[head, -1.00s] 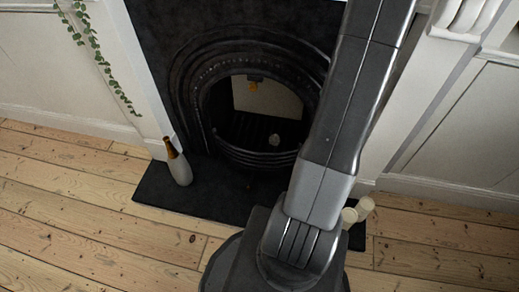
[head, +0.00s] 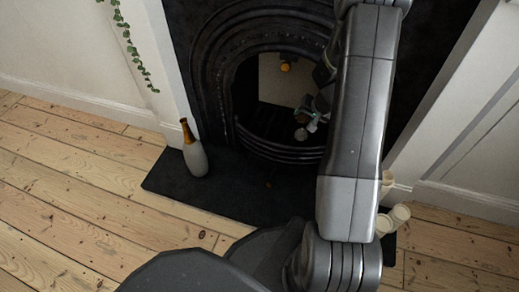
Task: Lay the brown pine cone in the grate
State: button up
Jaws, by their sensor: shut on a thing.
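The black cast-iron fireplace holds the grate (head: 280,151), its curved bars across the front of the opening. My gripper (head: 308,118) reaches into the opening from the upper right, above the grate. It is shut on a small brown thing, which looks like the pine cone (head: 302,117); the fingers and the dark hide much of it. A pale grey lump (head: 301,134) lies in the grate just below. My arm covers the right side of the fireplace.
An orange round thing (head: 285,66) shows at the back of the opening. A white and brown bottle (head: 194,150) stands on the dark hearth (head: 225,185) at left. Pale candles (head: 399,214) stand at right beside my arm. A small brown bit (head: 268,184) lies on the hearth.

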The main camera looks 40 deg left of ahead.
jog(key=s+a+f+n+b, duration=0.1)
jog(key=s+a+f+b, duration=0.6)
jog(key=s+a+f, duration=0.55)
jog(key=p, duration=0.2)
send_over(267, 136)
jog(key=d, duration=0.3)
jog(key=f, duration=0.1)
jog(key=shift+g, duration=0.4)
jog(key=shift+s+a+f+b, duration=0.1)
jog(key=shift+f+b, duration=0.15)
jog(key=shift+f, duration=1.85)
jog(key=shift+s+a+f+b, duration=0.15)
jog(key=shift+f+b, duration=0.15)
jog(key=shift+f, duration=1.85)
jog(key=shift+s+f+b, duration=0.1)
jog(key=shift+f+b, duration=0.15)
jog(key=shift+f, duration=1.85)
jog(key=shift+f, duration=0.55)
jog(key=o, duration=1.3)
jog(key=shift+c, duration=0.2)
jog(key=p+v, duration=0.4)
jog(key=v, duration=1)
